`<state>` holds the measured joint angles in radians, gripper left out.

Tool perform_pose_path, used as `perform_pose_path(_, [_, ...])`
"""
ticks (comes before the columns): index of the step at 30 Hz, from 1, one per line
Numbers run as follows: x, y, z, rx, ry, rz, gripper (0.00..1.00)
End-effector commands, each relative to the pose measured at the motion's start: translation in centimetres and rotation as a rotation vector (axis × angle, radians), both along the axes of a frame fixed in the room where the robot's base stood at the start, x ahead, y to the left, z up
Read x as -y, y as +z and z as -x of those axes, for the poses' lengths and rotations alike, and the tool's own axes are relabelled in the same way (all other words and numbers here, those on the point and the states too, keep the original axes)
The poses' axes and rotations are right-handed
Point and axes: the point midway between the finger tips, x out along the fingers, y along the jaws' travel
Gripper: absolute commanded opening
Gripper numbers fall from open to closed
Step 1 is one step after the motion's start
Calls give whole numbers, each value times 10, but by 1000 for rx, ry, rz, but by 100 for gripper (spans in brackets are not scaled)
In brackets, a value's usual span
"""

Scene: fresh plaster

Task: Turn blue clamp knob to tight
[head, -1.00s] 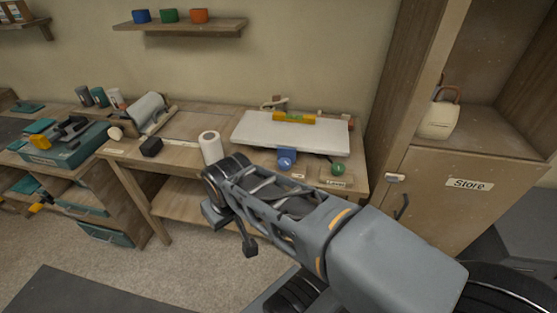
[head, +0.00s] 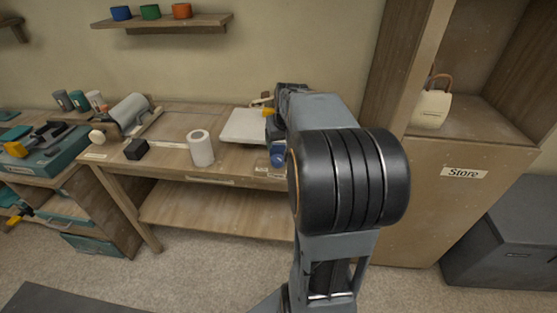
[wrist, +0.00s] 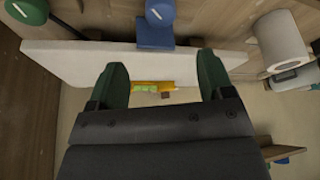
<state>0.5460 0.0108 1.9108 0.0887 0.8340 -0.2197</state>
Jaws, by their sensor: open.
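The blue clamp knob (head: 278,155) sits at the front edge of the white board (head: 243,126), partly hidden by my arm in the head view. In the wrist view the blue knob (wrist: 159,12) is at the top edge, cut off, with a white line on its face and a blue clamp block (wrist: 155,36) by the board. My gripper (wrist: 163,72) is open and empty over the board, its two green fingers apart from the knob. In the head view my arm hides most of the gripper.
A green knob (wrist: 24,14) is beside the blue one. A white roll (head: 201,148) and a black block (head: 137,149) stand left on the bench. A cabinet marked Store (head: 455,210) stands right.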

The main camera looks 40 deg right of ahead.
Motion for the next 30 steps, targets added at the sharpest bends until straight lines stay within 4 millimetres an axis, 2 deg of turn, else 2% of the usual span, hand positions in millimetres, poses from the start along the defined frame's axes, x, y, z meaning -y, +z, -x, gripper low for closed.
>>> perform_pose_path(9, [8,-57,-21,-5,0,-3,74])
perform_pose_path(16, [12,-91,-34,-3,2,-3,74])
perform_pose_path(24, [15,-111,-43,-1,1,-1,74])
perform_pose_path(30, [16,-114,-44,0,1,-1,74])
